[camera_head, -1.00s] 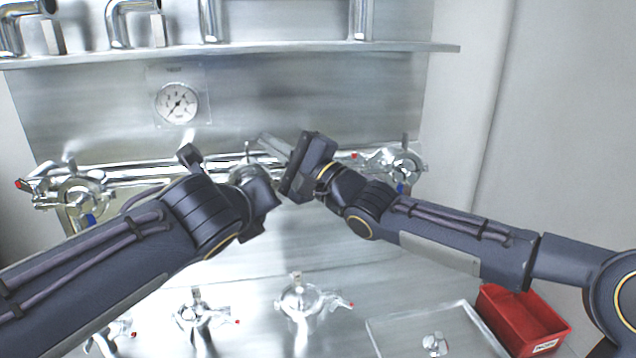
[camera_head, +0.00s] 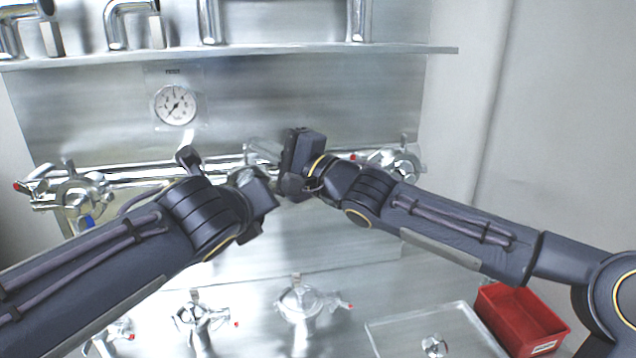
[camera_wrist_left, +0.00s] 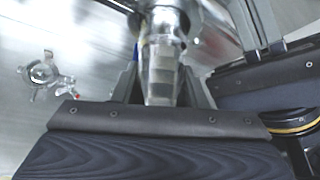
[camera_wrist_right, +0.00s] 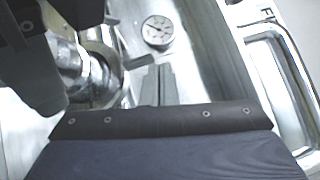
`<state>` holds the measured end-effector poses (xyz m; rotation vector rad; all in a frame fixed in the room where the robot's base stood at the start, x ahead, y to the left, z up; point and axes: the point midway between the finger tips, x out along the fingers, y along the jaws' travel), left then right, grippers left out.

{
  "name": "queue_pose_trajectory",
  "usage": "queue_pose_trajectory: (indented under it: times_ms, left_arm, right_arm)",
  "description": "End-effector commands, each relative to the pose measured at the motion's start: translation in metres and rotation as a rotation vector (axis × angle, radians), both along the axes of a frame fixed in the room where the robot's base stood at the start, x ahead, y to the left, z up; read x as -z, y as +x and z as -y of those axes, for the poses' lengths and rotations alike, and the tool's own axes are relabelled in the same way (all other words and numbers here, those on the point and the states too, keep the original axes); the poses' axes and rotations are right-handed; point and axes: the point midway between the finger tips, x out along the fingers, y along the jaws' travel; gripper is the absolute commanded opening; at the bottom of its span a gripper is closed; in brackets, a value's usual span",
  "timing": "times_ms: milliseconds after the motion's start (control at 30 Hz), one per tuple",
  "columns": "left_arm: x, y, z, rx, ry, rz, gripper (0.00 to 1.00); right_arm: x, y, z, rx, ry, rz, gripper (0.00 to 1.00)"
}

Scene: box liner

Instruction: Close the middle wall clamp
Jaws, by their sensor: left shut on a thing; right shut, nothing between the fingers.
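The middle wall clamp is mostly hidden behind my two wrists in the head view, on the horizontal steel pipe (camera_head: 130,177). In the left wrist view a metal clamp part (camera_wrist_left: 163,55) sits between the fingers of my left gripper (camera_wrist_left: 160,88), which is shut on it. In the right wrist view the clamp and pipe metal (camera_wrist_right: 85,62) show at the left. My right gripper (camera_wrist_right: 157,85) is shut and empty, just right of that metal. In the head view my right gripper (camera_head: 268,150) is close to my left wrist, above the pipe. Whether the clamp is latched I cannot tell.
Other wall clamps sit at the left (camera_head: 75,188) and right (camera_head: 395,160) of the pipe. Below stand several loose clamps, a clear tray (camera_head: 385,335) and a red bin (camera_head: 520,318). A gauge (camera_head: 175,104) and a shelf (camera_head: 300,48) are above.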

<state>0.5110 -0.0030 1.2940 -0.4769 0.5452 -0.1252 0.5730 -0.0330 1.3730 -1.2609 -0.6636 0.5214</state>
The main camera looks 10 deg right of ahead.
Motion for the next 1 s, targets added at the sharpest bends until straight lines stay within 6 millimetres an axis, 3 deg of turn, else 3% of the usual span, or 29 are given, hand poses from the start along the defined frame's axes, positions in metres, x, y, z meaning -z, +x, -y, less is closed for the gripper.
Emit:
queue_pose_trajectory:
  times_ms: [233,400,633,800,1000]
  left_arm:
    - [0.000,0.002,-0.004,-0.009,0.001,-0.002,0.03]
    - [0.000,0.002,-0.004,-0.009,0.001,-0.002,0.03]
    - [0.000,0.002,-0.004,-0.009,0.001,-0.002,0.03]
    - [0.000,0.002,-0.004,-0.009,0.001,-0.002,0.03]
    - [0.001,0.002,-0.004,-0.009,0.001,-0.002,0.03]
  right_arm:
    - [0.004,0.001,0.005,-0.007,-0.002,-0.009,0.00]
    - [0.001,0.001,0.023,0.001,0.006,-0.003,0.00]
    - [0.002,0.000,0.027,-0.009,0.005,-0.006,0.00]
    - [0.001,0.000,0.043,-0.001,0.011,-0.003,0.00]
    - [0.000,-0.025,0.070,0.007,-0.001,0.000,0.00]
